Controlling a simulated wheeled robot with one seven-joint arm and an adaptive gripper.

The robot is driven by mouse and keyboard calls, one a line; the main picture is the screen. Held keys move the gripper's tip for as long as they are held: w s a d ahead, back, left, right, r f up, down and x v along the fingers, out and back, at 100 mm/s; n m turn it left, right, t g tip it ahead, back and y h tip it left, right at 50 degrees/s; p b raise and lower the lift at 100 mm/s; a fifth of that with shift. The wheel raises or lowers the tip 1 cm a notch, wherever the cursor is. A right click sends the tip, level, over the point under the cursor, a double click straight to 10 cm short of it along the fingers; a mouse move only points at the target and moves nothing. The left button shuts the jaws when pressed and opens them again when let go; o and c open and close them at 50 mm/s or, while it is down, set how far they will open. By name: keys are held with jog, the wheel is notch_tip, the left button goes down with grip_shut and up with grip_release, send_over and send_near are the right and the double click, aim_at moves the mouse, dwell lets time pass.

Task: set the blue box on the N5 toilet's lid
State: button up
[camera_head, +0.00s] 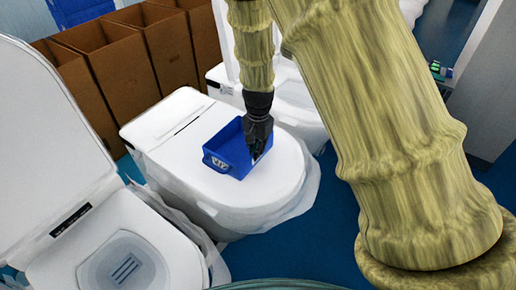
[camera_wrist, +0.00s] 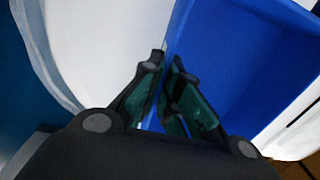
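The blue box (camera_head: 226,152), an open-topped bin with a white mark on its front, sits on the closed white lid (camera_head: 265,190) of the middle toilet. It appears to rest flat on the lid. No N5 label is readable. My gripper (camera_head: 257,153) is at the box's right wall, pointing down. In the wrist view, my gripper's fingers (camera_wrist: 168,68) are close together, with the edge of the blue box (camera_wrist: 235,65) between them. The gripper looks shut on that wall. The fingertips hide part of the wall.
A toilet with its lid raised (camera_head: 125,262) stands at the left front. Another white toilet (camera_head: 292,100) is behind on the right, partly hidden by my arm. Brown cartons (camera_head: 105,65) line the back left. Blue floor (camera_head: 325,225) is clear at the front right.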

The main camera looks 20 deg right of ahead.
jog(key=o, duration=0.5)
jog(key=shift+w+f, duration=0.2)
jog(key=shift+w, duration=0.1)
jog(key=shift+c, duration=0.2)
jog(key=shift+s+r, duration=0.3)
jog(key=shift+s, duration=0.1)
jog(key=shift+w+r, duration=0.1)
jog(key=shift+w, duration=0.2)
jog(key=shift+r, duration=0.3)
notch_tip(320, 180, up, 11)
jog(key=b, duration=0.4)
jog(key=shift+s+d+r, duration=0.15)
jog(key=shift+s, duration=0.1)
